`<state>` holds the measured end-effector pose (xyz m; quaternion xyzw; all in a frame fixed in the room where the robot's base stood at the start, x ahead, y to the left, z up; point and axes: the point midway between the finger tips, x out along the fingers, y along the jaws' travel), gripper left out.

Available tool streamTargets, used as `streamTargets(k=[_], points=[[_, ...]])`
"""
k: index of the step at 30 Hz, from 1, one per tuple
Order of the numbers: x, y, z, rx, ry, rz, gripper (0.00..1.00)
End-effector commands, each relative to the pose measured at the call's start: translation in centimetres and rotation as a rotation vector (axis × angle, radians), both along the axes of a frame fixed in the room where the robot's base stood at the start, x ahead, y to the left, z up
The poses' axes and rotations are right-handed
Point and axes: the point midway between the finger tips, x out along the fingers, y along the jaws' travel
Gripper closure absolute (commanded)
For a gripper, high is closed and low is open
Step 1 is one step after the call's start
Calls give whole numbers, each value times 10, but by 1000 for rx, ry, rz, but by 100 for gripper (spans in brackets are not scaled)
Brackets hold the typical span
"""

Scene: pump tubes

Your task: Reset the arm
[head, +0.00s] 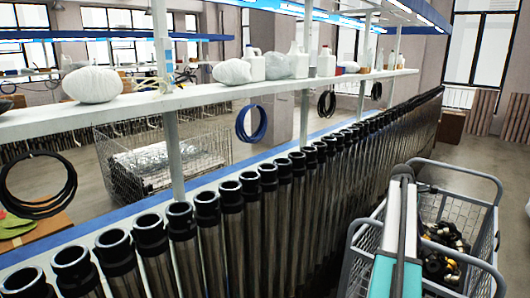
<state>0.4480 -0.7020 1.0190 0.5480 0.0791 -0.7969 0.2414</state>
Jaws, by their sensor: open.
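A long row of upright pump tubes (208,240), steel with dark collars and open tops, runs from the lower left to the far right. My arm shows at the lower right as white and teal links with a dark part between them, in front of a wire cart. No gripper fingers can be made out, so I cannot tell what my gripper is near or whether it holds anything.
The grey wire cart (487,212) holds several dark and brass fittings (443,240). A white shelf (215,92) with wrapped bundles and white jugs (298,61) runs above the tubes. A wire crate (120,178) stands behind. Floor is clear at the far right.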

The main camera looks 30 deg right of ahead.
Motion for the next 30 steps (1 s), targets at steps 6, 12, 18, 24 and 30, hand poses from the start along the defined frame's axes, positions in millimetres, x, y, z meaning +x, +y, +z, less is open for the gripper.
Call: streamTargets(k=[6,12,18,24,30], points=[[56,56,-64,59,48,99,58],[95,122,-129,122,98,194,58],[121,194,-193,183,144,288,58],[132,270,-254,233,185,360,58],[129,344,-310,275,221,405,58]])
